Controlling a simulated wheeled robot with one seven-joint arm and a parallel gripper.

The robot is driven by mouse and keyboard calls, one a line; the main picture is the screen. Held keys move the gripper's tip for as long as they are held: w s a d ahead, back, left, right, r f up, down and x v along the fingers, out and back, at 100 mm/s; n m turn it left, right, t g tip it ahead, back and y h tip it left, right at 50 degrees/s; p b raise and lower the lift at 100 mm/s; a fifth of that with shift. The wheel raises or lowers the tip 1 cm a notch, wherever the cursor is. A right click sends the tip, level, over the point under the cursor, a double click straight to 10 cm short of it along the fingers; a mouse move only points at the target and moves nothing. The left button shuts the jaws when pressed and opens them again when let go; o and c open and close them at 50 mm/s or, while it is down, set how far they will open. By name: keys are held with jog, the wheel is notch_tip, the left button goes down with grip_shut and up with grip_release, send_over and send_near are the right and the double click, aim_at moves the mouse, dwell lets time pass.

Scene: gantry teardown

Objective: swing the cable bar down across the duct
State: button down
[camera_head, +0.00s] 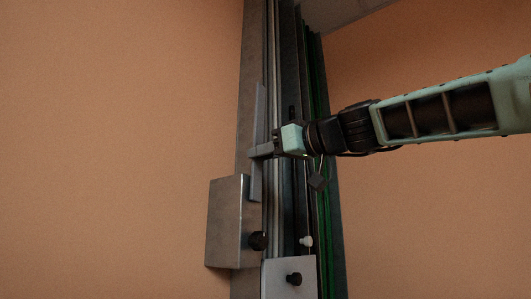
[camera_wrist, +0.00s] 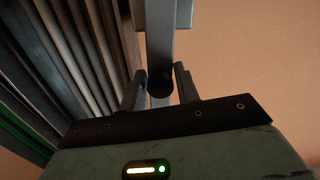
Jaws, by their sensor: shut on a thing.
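The cable bar (camera_head: 257,180) is a narrow grey strip. In the head view it stands lengthwise along the left side of the duct (camera_head: 284,90), not across it. In the wrist view the bar (camera_wrist: 161,38) runs up from a dark round knob (camera_wrist: 160,82). My gripper (camera_head: 262,151) reaches in from the right over the duct to the bar. In the wrist view my gripper (camera_wrist: 160,88) has a finger on each side of the knob and is shut on it. The fingers' exact contact with the knob is dark and hard to see.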

jog(key=shift+w+d+m, duration=0.3)
jog(key=w+d+f+m+b, duration=0.2)
jog(key=w+f+m+b, duration=0.1)
jog(key=m, duration=0.5)
jog(key=w+d+f+m+b, duration=0.2)
jog(key=f+m+b, duration=0.3)
jog(key=m, duration=0.3)
jog(key=shift+w+d+f, duration=0.25)
jog(key=shift+w+f, duration=0.3)
jog(key=shift+f, duration=0.05)
jog(key=shift+m, duration=0.3)
jog(key=c, duration=1.2)
grip_release()
jog(key=shift+s+r, duration=0.1)
jog(key=shift+r, duration=0.05)
jog(key=shift+d, duration=0.1)
